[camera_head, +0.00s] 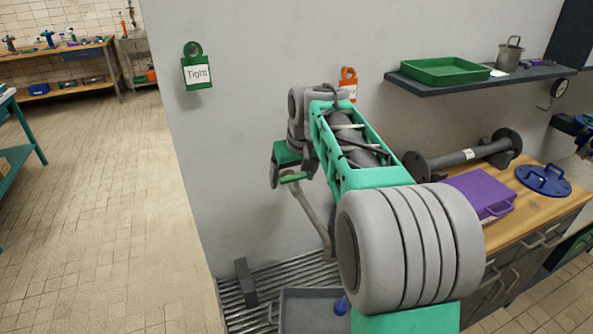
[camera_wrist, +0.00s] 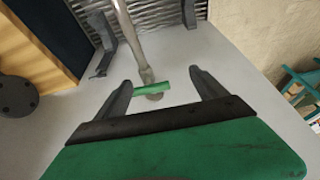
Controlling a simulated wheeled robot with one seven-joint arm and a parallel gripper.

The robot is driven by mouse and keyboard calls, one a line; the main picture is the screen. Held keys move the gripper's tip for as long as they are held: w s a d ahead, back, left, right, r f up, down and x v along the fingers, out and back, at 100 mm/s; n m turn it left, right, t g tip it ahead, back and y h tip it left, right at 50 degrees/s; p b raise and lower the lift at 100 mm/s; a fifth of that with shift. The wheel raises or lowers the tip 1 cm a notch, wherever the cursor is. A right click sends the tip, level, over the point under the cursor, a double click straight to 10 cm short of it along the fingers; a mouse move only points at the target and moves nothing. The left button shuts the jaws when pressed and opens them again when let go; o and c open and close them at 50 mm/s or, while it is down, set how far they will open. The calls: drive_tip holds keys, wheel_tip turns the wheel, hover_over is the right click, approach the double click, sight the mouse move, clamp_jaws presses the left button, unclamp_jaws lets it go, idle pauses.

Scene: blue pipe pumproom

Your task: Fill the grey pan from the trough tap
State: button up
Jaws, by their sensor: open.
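The trough tap (camera_head: 313,215) is a grey pipe on the pale wall with a green lever (camera_head: 293,178) at its top. In the wrist view, the green lever (camera_wrist: 152,88) lies across the gap between the fingers of my gripper (camera_wrist: 160,78). My gripper is open, with a finger on each side and clear space around the lever. The tap's pipe runs down toward the ribbed trough (camera_head: 235,303). The grey pan (camera_head: 305,312) sits in the trough below the tap, partly hidden by my arm.
A wooden counter (camera_head: 530,205) at right holds a purple case (camera_head: 478,192), a blue flanged lid (camera_head: 543,180) and a flanged pipe (camera_head: 465,155). A shelf (camera_head: 480,78) above bears a green tray (camera_head: 445,70). A dark upright block (camera_head: 245,280) stands at the trough. Open floor lies left.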

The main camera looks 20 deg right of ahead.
sight(296, 176)
drive_tip(key=o, duration=0.3)
drive_tip(key=w+d, duration=0.2)
drive_tip(key=w+d+r, duration=0.1)
drive_tip(key=w, duration=0.1)
drive_tip(key=shift+d, duration=0.4)
drive_tip(key=shift+o, duration=0.3)
drive_tip(key=shift+w+d+f, duration=0.1)
drive_tip(key=shift+w+f, duration=0.05)
drive_tip(key=shift+f, duration=0.15)
drive_tip(key=p+x, duration=0.1)
drive_tip(key=x, duration=0.6)
drive_tip(key=shift+w, duration=0.15)
drive_tip(key=shift+c, duration=0.4)
